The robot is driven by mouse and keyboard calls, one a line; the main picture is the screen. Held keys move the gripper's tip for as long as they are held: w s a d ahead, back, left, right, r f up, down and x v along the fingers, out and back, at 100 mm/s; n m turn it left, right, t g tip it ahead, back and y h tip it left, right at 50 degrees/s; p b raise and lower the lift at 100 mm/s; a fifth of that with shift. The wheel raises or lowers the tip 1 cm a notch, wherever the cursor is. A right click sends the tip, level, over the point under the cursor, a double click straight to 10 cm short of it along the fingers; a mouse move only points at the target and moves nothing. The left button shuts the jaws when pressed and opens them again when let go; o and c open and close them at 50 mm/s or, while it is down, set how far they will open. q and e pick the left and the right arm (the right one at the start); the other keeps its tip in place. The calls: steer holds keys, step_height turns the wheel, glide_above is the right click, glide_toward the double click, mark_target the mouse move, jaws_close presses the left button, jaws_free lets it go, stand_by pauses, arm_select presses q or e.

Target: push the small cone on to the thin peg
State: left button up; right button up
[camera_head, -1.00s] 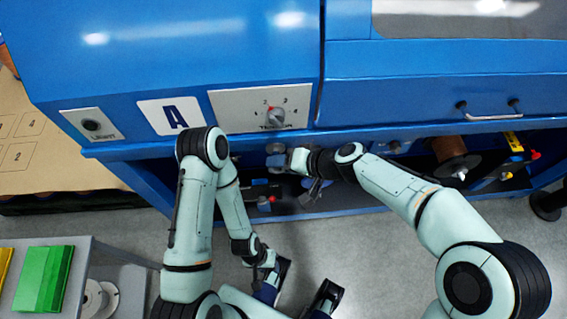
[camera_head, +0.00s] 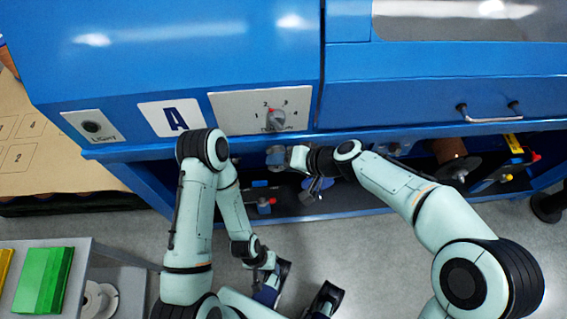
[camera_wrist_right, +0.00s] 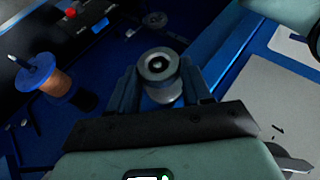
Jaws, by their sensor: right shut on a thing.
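In the right wrist view the small cone (camera_wrist_right: 159,68) is a grey round piece with a dark hole, seen end-on between the two fingers. My right gripper (camera_wrist_right: 160,90) is shut on it. A pale spot shows inside the hole; I cannot tell whether it is the thin peg. In the head view my right gripper (camera_head: 315,188) is small and dark below the machine's front edge, and the cone cannot be made out there. My left gripper (camera_head: 268,274) hangs low in front of the machine, away from the cone; its fingers are unclear.
The blue machine (camera_head: 200,60) overhangs the work area. A grey round part (camera_head: 275,152) sits under its edge, left of my right wrist. A brown spool (camera_head: 450,150) is to the right. A grey shelf (camera_head: 100,250) with a green block (camera_head: 43,280) stands at the left.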

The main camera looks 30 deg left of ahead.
steer(key=shift+w+a+p, duration=0.3)
steer(key=shift+w+a, duration=0.2)
steer(key=shift+w, duration=0.35)
stand_by(0.7)
steer(key=o, duration=1.2)
steer(key=shift+w+a, duration=0.1)
steer(key=shift+c, duration=0.2)
steer(key=shift+o, duration=0.4)
steer(key=shift+o, duration=0.9)
steer(key=w+d+r+p, duration=0.3)
steer(key=d+r+p, duration=0.1)
steer(key=d+r, duration=0.1)
steer(key=shift+d+r, duration=0.25)
steer(key=shift+r, duration=0.45)
